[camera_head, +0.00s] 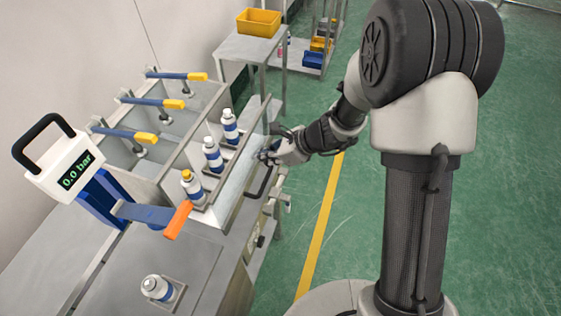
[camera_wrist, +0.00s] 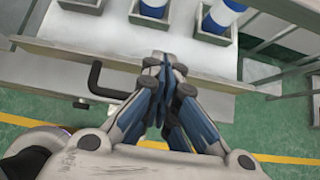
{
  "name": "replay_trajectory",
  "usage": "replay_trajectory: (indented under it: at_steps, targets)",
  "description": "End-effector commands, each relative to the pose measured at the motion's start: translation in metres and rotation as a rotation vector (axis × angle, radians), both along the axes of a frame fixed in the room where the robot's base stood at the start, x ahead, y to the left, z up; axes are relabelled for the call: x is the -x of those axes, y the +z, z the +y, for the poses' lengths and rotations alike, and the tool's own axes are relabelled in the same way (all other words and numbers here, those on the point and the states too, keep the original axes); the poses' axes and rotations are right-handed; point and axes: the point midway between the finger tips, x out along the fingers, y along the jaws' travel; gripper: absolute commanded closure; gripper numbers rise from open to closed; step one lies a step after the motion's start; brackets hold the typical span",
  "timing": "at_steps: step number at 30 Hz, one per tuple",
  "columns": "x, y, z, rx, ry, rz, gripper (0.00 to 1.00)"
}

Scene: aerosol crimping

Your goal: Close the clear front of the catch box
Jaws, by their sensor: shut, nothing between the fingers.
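The catch box is a pale grey box (camera_head: 208,92) on the bench, with several compartments. Its clear front (camera_head: 236,180) appears as a pale see-through strip along the side facing me, beside the row of cans. I cannot tell its exact angle. A black bar handle (camera_head: 262,184) sits at that side; it also shows in the wrist view (camera_wrist: 97,80), left of my fingers. My gripper (camera_head: 266,156) is at this front edge, just beyond the handle. In the wrist view my gripper (camera_wrist: 160,58) has its fingertips together, empty, over the pale strip. Contact with the panel cannot be told.
Three blue-and-white cans (camera_head: 213,155) stand in holders along the box. Levers with yellow grips (camera_head: 172,103) lie over the compartments. A gauge (camera_head: 66,172) reads 0.0 bar, near an orange-ended lever (camera_head: 178,220). Another can (camera_head: 157,288) stands on the bench. Green floor (camera_head: 345,215) is clear.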

Motion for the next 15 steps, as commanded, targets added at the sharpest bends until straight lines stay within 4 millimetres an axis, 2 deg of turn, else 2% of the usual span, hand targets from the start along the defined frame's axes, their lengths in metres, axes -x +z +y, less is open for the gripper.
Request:
replay_trajectory:
  at_steps: [6, 15]
  targets:
    - [-0.014, 0.000, 0.041, 0.000, 0.005, -0.001, 1.00]
    - [-0.031, 0.000, 0.088, 0.000, 0.003, 0.000, 1.00]
